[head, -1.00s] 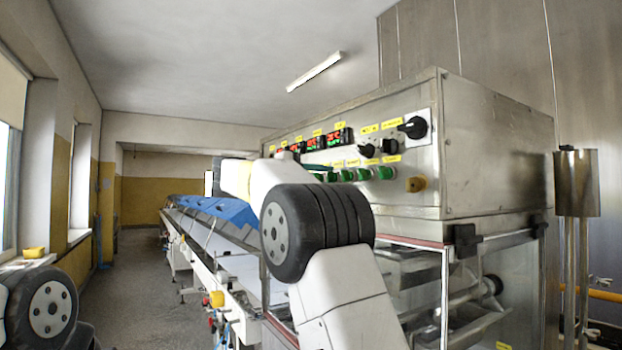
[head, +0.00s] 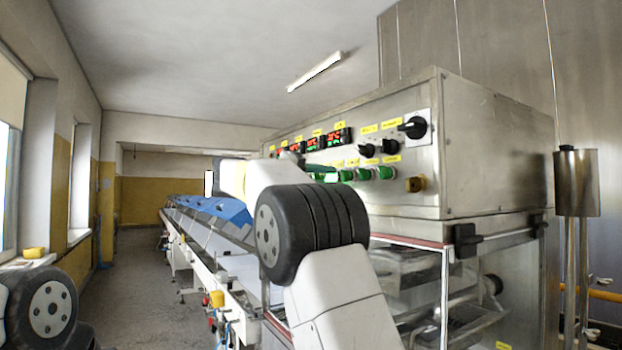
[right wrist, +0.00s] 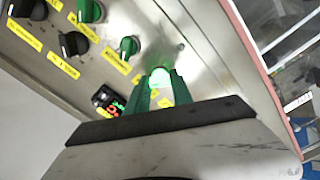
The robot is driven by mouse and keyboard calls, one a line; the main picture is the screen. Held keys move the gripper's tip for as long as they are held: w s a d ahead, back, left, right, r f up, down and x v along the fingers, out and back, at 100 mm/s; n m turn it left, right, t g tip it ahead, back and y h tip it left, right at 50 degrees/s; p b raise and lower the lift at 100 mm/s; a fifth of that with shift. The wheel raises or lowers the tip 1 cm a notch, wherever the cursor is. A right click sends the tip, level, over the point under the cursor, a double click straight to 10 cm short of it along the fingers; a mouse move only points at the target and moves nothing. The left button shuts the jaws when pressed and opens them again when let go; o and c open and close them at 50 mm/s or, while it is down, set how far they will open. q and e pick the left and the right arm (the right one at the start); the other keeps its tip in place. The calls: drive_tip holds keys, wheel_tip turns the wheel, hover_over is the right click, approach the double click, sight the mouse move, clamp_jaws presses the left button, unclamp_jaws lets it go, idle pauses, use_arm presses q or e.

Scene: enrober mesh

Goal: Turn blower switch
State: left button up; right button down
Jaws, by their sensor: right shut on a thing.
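The control panel (head: 400,155) of the steel machine carries a row of green switches (head: 364,174) and black knobs above them. In the right wrist view a lit green switch (right wrist: 160,80) sits between the green fingers of my right gripper (right wrist: 162,88). The gripper is shut on this switch, at the panel face. In the head view the right gripper (head: 317,169) is mostly hidden behind my own right arm. The yellow labels are too blurred to read, so I cannot tell which one names the blower. My left gripper is out of view.
Other green switches (right wrist: 127,48) and black knobs (right wrist: 73,44) lie close beside the held one. Red digital displays (head: 338,137) sit above. A large black rotary knob (head: 413,127) is at the panel's right. A long conveyor (head: 215,210) runs away at left; floor (head: 130,290) beside it is clear.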

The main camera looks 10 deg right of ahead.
drive_tip(key=shift+f, duration=0.1)
drive_tip(key=c, duration=1.1)
unclamp_jaws()
drive_tip(key=shift+a, duration=0.1)
drive_tip(key=v, duration=0.7)
drive_tip(key=shift+s+a, duration=0.1)
drive_tip(key=shift+a, duration=0.25)
